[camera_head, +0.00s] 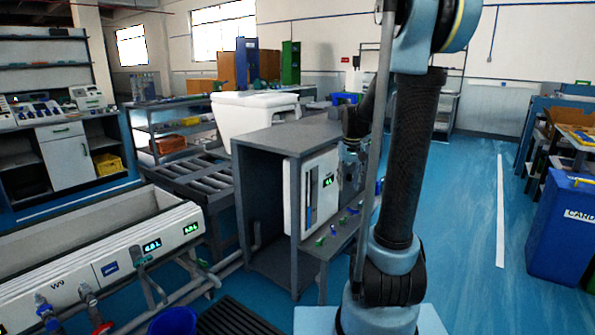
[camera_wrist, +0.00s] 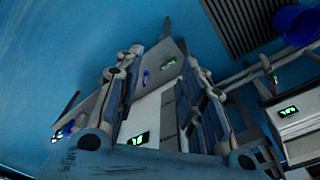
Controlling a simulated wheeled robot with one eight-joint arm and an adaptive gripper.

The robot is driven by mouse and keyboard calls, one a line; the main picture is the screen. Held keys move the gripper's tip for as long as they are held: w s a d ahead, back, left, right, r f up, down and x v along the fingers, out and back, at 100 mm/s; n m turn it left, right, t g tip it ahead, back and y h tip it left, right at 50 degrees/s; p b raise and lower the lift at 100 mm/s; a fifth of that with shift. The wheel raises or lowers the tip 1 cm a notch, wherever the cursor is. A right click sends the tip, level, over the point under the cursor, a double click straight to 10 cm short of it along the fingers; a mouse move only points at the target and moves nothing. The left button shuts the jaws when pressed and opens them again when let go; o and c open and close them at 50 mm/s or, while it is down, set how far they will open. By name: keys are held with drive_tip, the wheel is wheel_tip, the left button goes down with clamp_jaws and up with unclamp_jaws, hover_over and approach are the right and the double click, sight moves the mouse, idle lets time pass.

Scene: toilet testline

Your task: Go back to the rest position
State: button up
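My gripper (camera_wrist: 160,62) shows in the wrist view with its two fingers spread apart and nothing visible between them. Beyond the fingers are the grey shelf and the white test unit (camera_wrist: 150,115) with a green display. In the head view my arm stands upright right of centre and hides part of the scene. The gripper end there is mostly behind the arm, near the right side of the white test unit (camera_head: 312,195); its fingers cannot be made out clearly.
The test unit stands in a grey cabinet (camera_head: 262,190). Small coloured fittings lie on its low grey shelf (camera_head: 345,232). A white toilet tank (camera_head: 250,112) stands behind. A trough (camera_head: 90,240) is at left, a blue bin (camera_head: 562,225) at right. Blue floor (camera_head: 465,230) is clear between arm and bin.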

drive_tip(key=s+f, duration=0.3)
drive_tip(key=s, duration=1.1)
drive_tip(key=s+f+t, duration=0.1)
drive_tip(key=s+f, duration=0.3)
drive_tip(key=s, duration=1.1)
drive_tip(key=shift+w+f, duration=0.15)
drive_tip(key=shift+w, duration=0.3)
